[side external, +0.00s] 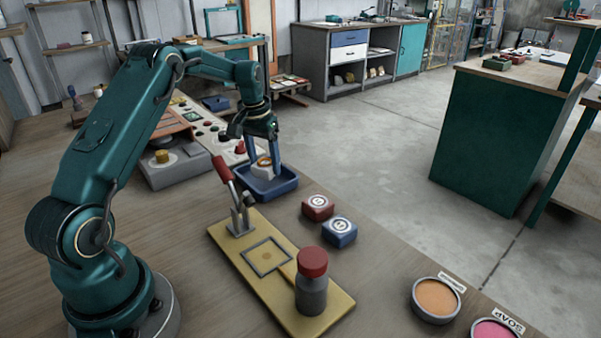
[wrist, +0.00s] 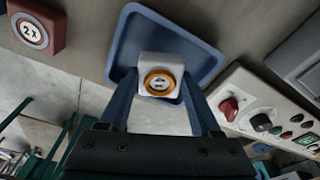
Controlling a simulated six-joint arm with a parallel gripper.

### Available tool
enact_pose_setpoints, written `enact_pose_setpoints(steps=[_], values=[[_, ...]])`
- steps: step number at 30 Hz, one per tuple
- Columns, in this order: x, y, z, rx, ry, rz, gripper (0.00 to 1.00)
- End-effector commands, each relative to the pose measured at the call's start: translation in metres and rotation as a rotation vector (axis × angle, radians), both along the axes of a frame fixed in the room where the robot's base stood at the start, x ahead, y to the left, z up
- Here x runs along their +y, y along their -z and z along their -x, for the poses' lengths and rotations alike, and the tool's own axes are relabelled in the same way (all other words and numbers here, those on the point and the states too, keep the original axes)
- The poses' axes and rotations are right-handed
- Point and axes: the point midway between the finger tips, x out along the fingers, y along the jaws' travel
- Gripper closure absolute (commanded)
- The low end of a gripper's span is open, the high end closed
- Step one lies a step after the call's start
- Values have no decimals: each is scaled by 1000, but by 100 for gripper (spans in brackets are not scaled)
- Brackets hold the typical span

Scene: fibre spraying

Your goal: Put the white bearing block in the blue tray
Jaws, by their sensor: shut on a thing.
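The white bearing block (wrist: 161,66) has an orange-gold ring in its face. My gripper (wrist: 158,85) is shut on it, one blue finger on each side. In the side view my gripper (side external: 264,165) points down over the blue tray (side external: 284,188), and the block (side external: 262,171) shows between the fingers within the tray's outline. In the wrist view the tray (wrist: 205,62) lies behind the block. I cannot tell whether the block touches the tray floor.
A red-handled toggle clamp (side external: 224,170) stands close in front of the tray, on a yellow board (side external: 225,240) with a red-capped bottle (side external: 312,280). A red block (side external: 318,207) and a blue block (side external: 339,231) lie to the right. A control panel (side external: 215,130) is behind.

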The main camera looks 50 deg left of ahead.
Motion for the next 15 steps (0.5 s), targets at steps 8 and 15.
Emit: enact_pose_setpoints(steps=[8,15], values=[[1,18,0,-2,0,-1,100],[0,21,0,-1,0,0,100]])
